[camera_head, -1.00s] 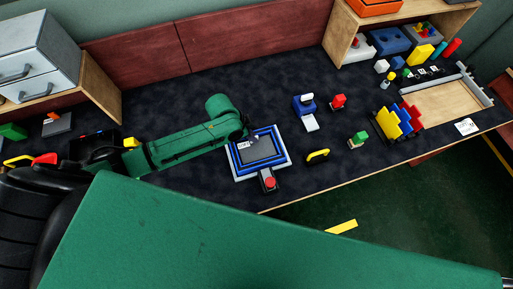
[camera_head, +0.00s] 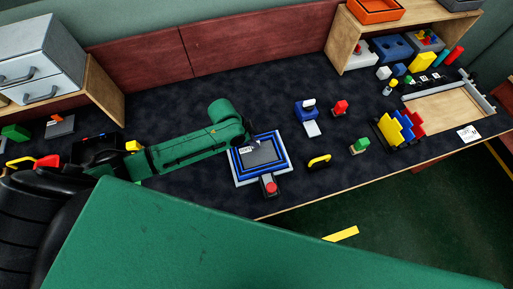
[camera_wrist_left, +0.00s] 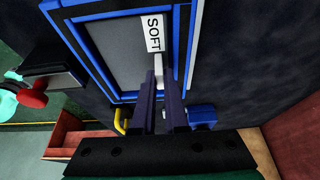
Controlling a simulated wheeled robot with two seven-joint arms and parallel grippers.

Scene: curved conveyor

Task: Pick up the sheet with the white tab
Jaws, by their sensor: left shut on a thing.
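A dark grey sheet (camera_head: 262,154) lies in the blue-rimmed frame (camera_head: 288,168) on the dark bench. In the left wrist view, the sheet (camera_wrist_left: 115,42) has a white label reading SOFT (camera_wrist_left: 153,33) near its edge, and a white tab (camera_wrist_left: 159,72) sticks out beside the label. My left gripper (camera_head: 252,145) is at the sheet's far edge, its fingers mostly hidden behind my green arm. In the left wrist view, my left gripper (camera_wrist_left: 159,95) is shut on the white tab. The sheet looks level within the frame. My right gripper is not in view.
A red button (camera_head: 270,187) sits at the frame's near side. Grey drawers (camera_head: 36,60) are at left.

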